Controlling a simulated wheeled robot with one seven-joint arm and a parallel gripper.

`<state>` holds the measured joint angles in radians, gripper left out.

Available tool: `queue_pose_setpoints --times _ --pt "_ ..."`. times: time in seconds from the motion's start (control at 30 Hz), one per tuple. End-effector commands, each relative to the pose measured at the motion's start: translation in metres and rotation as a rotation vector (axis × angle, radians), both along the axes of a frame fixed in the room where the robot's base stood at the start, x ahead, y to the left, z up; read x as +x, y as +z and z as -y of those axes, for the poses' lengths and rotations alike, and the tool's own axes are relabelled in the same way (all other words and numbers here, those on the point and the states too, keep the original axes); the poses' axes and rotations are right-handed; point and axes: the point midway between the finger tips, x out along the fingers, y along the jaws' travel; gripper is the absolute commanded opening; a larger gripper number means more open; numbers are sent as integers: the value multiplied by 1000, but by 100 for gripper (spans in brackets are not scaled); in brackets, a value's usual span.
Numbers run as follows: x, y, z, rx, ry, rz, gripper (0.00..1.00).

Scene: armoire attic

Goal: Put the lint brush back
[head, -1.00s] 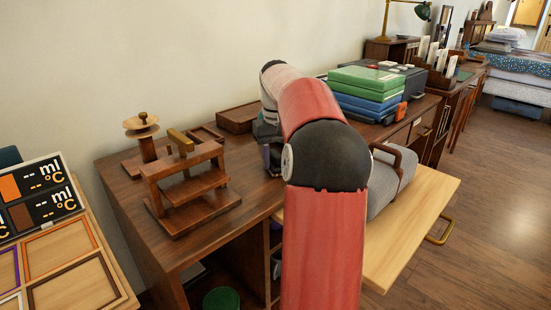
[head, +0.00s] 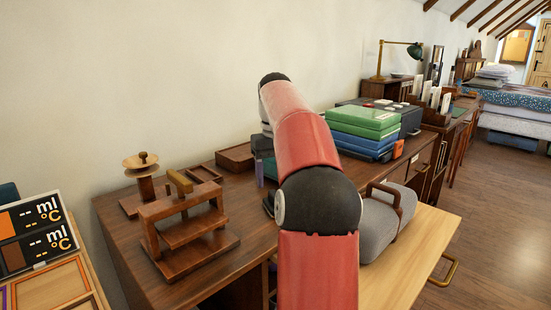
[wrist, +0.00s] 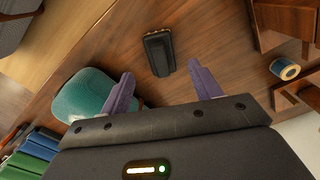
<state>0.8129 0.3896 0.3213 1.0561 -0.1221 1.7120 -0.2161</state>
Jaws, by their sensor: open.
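A small black object with a brownish end (wrist: 158,53), which may be the lint brush, lies on the wooden desk top (wrist: 205,40) in the wrist view. I cannot tell for certain what it is. In the head view a dark piece (head: 268,204) shows beside my arm, partly hidden by it. My gripper (wrist: 164,86) is open and empty, its two purple fingers apart and the black object just beyond them in the picture. In the head view one purple finger (head: 259,173) shows behind my arm.
A teal rounded object (wrist: 85,97) is close to the left finger. A wooden press (head: 188,225) stands left on the desk, and green and blue boxes (head: 362,130) are stacked right. A grey handled object (head: 385,225) sits by the pulled-out light wood drawer (head: 425,245).

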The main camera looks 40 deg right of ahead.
Motion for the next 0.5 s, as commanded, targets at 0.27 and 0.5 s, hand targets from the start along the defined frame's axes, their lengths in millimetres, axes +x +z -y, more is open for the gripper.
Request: queue_pose_setpoints --times 0.27,0.5 --pt "2 41 0 0 2 1 63" --pt "0 53 0 0 2 -1 63"
